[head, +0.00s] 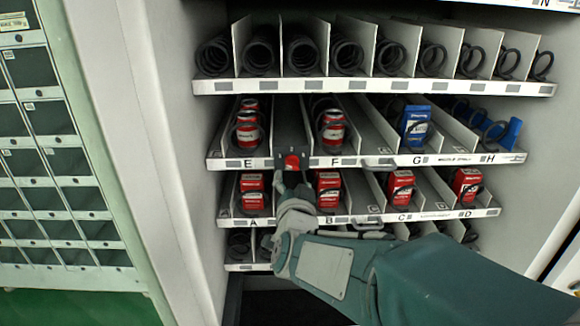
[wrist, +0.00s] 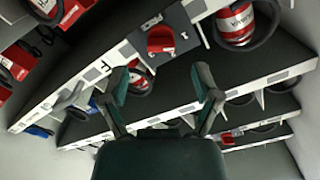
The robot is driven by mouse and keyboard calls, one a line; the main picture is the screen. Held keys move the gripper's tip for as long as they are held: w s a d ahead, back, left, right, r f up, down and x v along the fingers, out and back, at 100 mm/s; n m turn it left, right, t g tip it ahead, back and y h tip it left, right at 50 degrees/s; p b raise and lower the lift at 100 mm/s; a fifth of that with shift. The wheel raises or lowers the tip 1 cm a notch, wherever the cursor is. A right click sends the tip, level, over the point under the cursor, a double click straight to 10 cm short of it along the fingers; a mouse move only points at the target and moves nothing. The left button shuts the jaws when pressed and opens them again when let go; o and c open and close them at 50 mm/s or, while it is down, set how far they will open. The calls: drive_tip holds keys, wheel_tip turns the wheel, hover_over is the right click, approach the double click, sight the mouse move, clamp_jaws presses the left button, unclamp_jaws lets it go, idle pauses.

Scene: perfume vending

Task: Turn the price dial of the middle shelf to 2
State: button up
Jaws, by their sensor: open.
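The price dial is a red knob (head: 292,161) on a dark plate between labels E and F, at the front edge of the middle shelf (head: 345,162). In the wrist view the red dial (wrist: 161,40) shows at the top centre with small white marks on its plate; I cannot read its setting. My gripper (head: 290,184) is just below the dial in the head view. In the wrist view my gripper (wrist: 162,76) has its two fingers spread apart with nothing held between them. The dial lies beyond the fingertips, and I see no contact.
Red cans (head: 248,132) stand behind E and F, and a blue box (head: 415,125) behind G. The lower shelf (head: 360,218) holds red boxes (head: 328,190) close to my arm. The cabinet's left wall (head: 165,150) bounds the space. Coils fill the upper shelf (head: 380,87).

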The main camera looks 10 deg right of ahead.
sight(292, 164)
drive_tip(key=w, duration=0.4)
drive_tip(key=w+d, duration=0.1)
drive_tip(key=w, duration=0.1)
clamp_jaws()
